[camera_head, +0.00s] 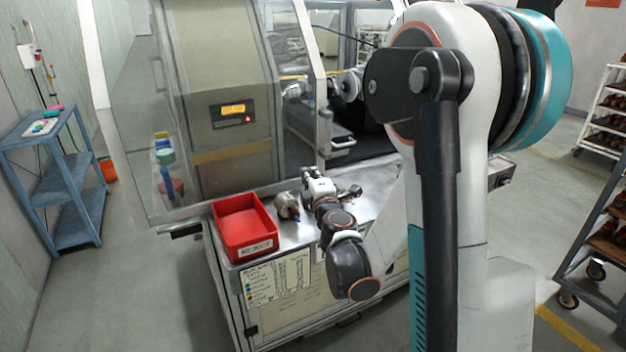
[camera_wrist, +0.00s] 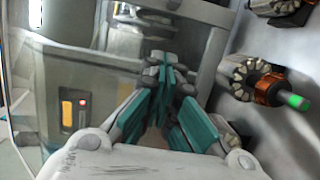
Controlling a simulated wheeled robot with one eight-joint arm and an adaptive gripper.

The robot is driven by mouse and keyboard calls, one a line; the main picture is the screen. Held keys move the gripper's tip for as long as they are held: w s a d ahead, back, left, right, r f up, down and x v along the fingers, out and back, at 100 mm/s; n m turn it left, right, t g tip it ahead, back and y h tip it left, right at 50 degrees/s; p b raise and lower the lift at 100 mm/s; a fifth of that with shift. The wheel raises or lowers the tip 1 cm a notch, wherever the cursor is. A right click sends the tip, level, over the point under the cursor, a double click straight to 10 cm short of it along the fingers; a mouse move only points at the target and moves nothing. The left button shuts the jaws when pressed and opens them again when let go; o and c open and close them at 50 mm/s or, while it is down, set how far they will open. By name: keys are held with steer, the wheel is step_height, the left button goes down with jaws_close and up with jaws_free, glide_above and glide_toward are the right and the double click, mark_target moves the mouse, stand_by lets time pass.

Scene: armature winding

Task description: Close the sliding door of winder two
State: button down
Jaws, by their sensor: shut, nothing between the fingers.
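The winder (camera_head: 225,100) stands in front of me, with a lit orange display and a red light on its front panel. Its sliding door (camera_head: 312,85), a metal-framed clear panel, stands open. The dark opening to its right shows the inside. My gripper (camera_head: 308,172) is low in front of the door frame, above the metal worktop. In the wrist view my gripper (camera_wrist: 163,66) has its teal-padded fingers together and empty, pointing at the grey frame (camera_wrist: 205,45). I cannot tell whether the fingertips touch it. The display panel (camera_wrist: 70,108) is to the left in that view.
A red bin (camera_head: 243,226) and a copper-wound armature (camera_head: 287,206) are on the worktop, left of my gripper. An armature with a green end (camera_wrist: 268,88) lies close on the right in the wrist view. A blue cart (camera_head: 68,180) is far left; racks stand at right.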

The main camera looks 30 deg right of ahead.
steer(key=w+d+b, duration=0.2)
steer(key=w+d, duration=0.3)
steer(key=shift+w+d, duration=0.35)
steer(key=s+d+p, duration=0.1)
steer(key=d, duration=4.2)
steer(key=shift+s+d, duration=0.25)
steer(key=shift+d, duration=0.1)
steer(key=shift+r, duration=0.1)
